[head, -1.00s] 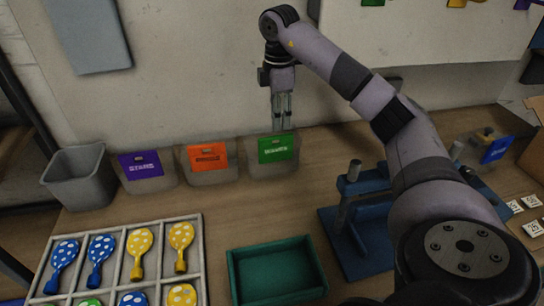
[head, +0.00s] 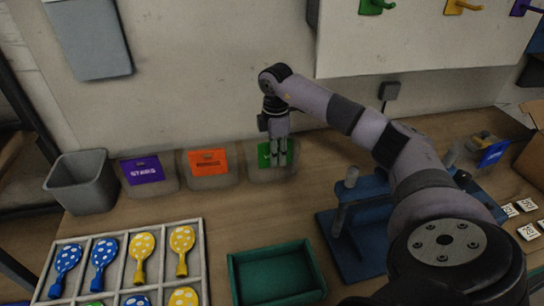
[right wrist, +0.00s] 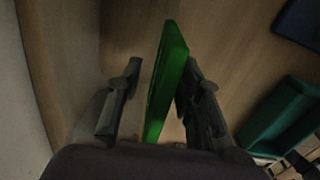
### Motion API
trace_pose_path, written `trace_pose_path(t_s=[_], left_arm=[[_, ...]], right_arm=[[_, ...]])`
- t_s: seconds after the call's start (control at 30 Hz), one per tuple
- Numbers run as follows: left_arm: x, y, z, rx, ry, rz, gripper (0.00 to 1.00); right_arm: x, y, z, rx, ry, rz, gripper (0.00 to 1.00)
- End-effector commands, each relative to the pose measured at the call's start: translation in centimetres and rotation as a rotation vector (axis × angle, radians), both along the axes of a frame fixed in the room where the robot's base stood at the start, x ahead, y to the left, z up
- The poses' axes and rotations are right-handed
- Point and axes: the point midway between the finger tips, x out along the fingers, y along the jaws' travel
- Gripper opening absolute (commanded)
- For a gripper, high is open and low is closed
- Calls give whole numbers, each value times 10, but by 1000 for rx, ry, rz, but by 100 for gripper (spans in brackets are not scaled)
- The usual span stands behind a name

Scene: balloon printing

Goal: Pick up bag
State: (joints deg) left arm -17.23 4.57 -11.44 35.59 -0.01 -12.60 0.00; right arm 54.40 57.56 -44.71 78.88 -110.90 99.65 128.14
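Three clear bags with coloured labels stand in a row against the wall: a purple-labelled bag (head: 146,172), an orange-labelled bag (head: 211,166) and a green-labelled bag (head: 270,172). My right gripper (head: 278,162) is over the green-labelled bag. In the right wrist view its fingers (right wrist: 160,105) are apart, with the green label (right wrist: 167,85) edge-on between them. The label is close to the right-hand finger, and a gap shows on its left; I cannot tell whether it touches. My left gripper is not in view.
A grey bin (head: 84,185) stands left of the bags. In front are a compartment tray (head: 203,232) of dotted balloons, a green tray (head: 233,277) and a blue stand (head: 352,265). Coloured hooks (head: 376,6) hang on the board above. Some table is bare before the bags.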

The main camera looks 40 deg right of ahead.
Motion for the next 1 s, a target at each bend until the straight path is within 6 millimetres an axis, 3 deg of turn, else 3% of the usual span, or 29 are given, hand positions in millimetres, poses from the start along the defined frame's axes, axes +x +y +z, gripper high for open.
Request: trace_pose_path(t_s=[0.1, 0.6, 1.0], left_arm=[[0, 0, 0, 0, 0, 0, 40], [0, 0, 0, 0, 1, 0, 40], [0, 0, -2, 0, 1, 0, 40]], right_arm=[[0, 0, 0, 0, 0, 0, 33], [0, 0, 0, 0, 0, 1, 0], [1, 0, 3, 0, -1, 0, 0]])
